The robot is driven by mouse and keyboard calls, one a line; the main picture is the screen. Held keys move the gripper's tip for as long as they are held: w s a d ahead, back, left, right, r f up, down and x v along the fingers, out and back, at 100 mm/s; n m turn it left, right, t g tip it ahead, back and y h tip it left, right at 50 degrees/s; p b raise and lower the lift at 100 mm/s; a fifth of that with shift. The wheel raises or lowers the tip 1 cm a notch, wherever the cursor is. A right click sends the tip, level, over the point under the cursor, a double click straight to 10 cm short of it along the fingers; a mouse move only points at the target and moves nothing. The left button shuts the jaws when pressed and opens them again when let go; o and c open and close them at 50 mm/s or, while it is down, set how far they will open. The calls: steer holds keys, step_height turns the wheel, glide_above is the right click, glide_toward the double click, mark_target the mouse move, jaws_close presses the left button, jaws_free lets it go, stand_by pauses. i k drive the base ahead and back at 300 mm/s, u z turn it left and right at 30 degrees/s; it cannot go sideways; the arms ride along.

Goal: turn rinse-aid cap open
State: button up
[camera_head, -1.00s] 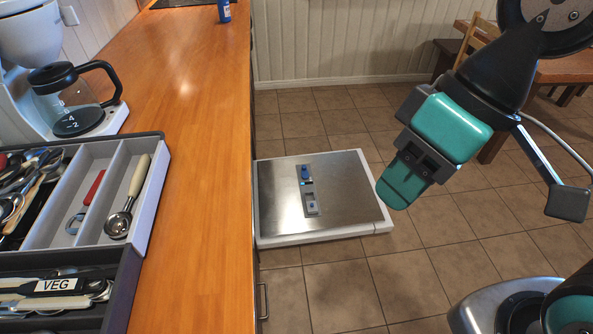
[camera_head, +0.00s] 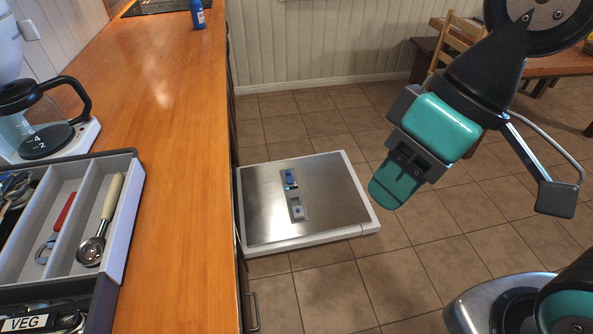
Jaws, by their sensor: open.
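The open dishwasher door (camera_head: 268,209) lies flat and low beside the counter, its steel inner face up. A dispenser panel is set in it. A blue cap (camera_head: 289,178) sits at the panel's far end. I cannot tell the cap's turn angle at this size. My gripper (camera_head: 388,192), with teal fingers, hangs to the right of the door and above the floor. It is open, seen from the side, touches nothing, and its gap is hidden.
The wooden counter (camera_head: 178,150) runs along the left, holding a utensil tray (camera_head: 132,205), a coffee maker (camera_head: 45,110) and a blue bottle (camera_head: 197,14). A table (camera_head: 548,66) and chair (camera_head: 456,38) stand at the back right. Tiled floor (camera_head: 420,260) lies clear right of the door.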

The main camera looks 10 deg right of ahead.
mark_target(289, 179)
steer(key=z, duration=0.75)
steer(key=i, duration=1.2)
steer(key=u, duration=0.65)
steer(key=i, duration=0.45)
steer(key=u, duration=0.55)
